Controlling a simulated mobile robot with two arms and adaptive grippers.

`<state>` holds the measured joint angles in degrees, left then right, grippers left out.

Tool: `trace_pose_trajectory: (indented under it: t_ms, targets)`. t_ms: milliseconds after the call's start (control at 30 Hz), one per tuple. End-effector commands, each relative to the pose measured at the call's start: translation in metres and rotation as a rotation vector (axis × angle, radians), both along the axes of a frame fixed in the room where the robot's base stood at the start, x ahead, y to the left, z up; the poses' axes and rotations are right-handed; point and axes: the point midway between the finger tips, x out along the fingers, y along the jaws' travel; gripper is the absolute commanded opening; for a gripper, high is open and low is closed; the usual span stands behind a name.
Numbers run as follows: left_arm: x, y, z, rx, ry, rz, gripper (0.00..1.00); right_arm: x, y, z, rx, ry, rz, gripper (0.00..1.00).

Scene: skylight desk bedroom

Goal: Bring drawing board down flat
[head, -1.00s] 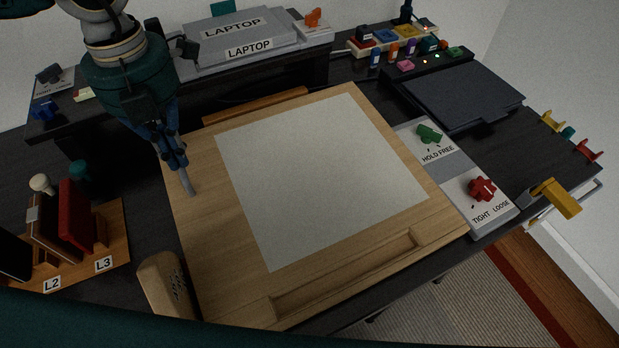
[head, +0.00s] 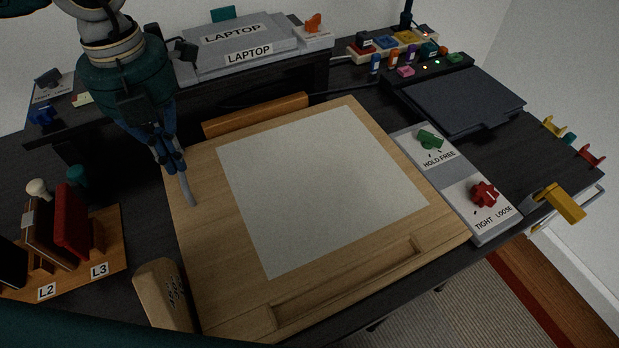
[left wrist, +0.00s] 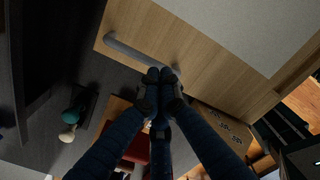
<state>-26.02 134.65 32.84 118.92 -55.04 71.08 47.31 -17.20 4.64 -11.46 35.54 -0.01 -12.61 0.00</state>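The drawing board (head: 235,310), pale wood with a white sheet (head: 325,190) on it, lies low over the dark desk. I cannot tell whether it is fully flat. A grey bar handle (head: 190,194) is at its left edge and also shows in the left wrist view (left wrist: 128,50). My left gripper (head: 175,168) is at this handle, its fingers (left wrist: 160,76) together and seemingly shut on it; the fingers hide part of the bar. A panel at right has a green HOLD/FREE knob (head: 431,139) and a red TIGHT/LOOSE knob (head: 484,194). My right gripper is not in view.
A wooden strip (head: 256,114) runs behind the board's far edge. A laptop (head: 240,35) stands on the raised shelf behind. A rack (head: 112,240) with a red upright item is at left, and a wooden block (head: 163,294) is by the board's near left corner.

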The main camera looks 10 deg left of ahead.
Motion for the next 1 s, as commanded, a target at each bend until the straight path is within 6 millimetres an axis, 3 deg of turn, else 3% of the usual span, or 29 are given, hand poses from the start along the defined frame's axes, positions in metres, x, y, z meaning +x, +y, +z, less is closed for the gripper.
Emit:
trace_pose_trajectory:
  t_ms: [600, 1000]
  targets:
    - [0.0, 0.0, 0.052, 0.0, -0.001, 0.0, 0.0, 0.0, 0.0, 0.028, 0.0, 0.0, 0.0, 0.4]
    - [0.0, 0.0, 0.061, 0.0, 0.0, -0.001, 0.0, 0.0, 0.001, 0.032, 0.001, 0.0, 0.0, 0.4]
